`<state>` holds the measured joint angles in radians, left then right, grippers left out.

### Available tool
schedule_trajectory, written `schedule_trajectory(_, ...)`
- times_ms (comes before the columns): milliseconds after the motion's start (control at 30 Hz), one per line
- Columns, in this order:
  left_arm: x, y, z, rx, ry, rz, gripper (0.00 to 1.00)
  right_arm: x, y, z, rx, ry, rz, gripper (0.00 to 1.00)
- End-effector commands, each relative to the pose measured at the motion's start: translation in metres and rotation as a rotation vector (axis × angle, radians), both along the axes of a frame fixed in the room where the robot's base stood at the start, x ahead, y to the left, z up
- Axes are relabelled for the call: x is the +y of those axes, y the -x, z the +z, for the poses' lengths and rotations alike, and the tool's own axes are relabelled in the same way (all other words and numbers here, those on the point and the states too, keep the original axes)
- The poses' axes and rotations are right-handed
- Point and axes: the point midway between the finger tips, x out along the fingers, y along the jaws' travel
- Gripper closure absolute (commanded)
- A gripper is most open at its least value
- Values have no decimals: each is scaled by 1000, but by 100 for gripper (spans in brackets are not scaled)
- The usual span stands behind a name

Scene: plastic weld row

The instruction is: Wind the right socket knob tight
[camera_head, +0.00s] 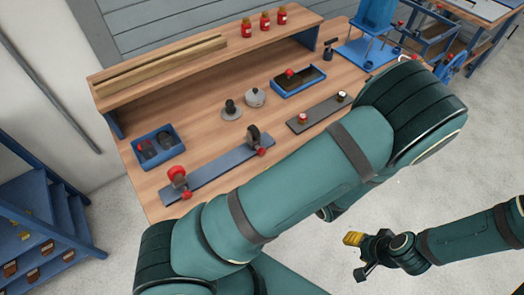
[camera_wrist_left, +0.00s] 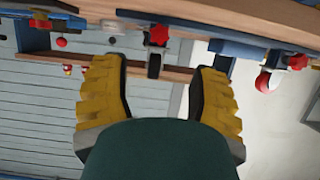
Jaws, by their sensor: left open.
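In the head view a long grey plate (camera_head: 215,171) carries two sockets near the bench's front edge. The right socket (camera_head: 253,136) has a dark upright ring and a red knob (camera_head: 271,142) on its front side. The left socket (camera_head: 178,182) has red parts. My left gripper is hidden behind my arm in the head view. In the left wrist view it (camera_wrist_left: 158,68) is open and empty, its yellow fingers on either side of the picture middle. The right socket's red knob (camera_wrist_left: 158,35) shows beyond and between the fingertips, apart from them. My right gripper (camera_head: 357,256) is open and empty, off the bench.
A blue bin (camera_head: 158,147) with dark parts, round grey parts (camera_head: 255,97), a blue tray (camera_head: 298,81) and a smaller plate (camera_head: 318,115) stand on the bench. A raised shelf (camera_head: 215,60) runs along the back. Blue shelving (camera_head: 40,215) stands at the left.

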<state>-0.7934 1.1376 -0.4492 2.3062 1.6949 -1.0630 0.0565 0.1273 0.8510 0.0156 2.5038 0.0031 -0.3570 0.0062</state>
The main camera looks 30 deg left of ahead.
Motion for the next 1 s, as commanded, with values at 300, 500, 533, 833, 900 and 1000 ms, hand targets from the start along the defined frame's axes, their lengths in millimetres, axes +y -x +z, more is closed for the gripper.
schedule_trajectory(300, 54, -22, -26, 1, 0, 3, 40, 1, 4, -12, 8, -2, 6, 53)
schedule_trajectory(500, 77, -32, -36, 0, 2, 1, 40, 1, 5, -16, 11, -2, 9, 53)
schedule_trajectory(533, 79, -33, -37, 0, 2, 0, 40, 1, 5, -16, 11, -3, 9, 53)
schedule_trajectory(833, 87, -37, -40, 1, 2, -2, 40, 1, 6, -17, 13, -3, 10, 53)
schedule_trajectory(900, 87, -37, -39, 0, 2, -2, 40, 1, 6, -17, 13, -3, 10, 53)
schedule_trajectory(1000, 87, -37, -39, 0, 2, -2, 45, 1, 6, -17, 13, -3, 10, 53)
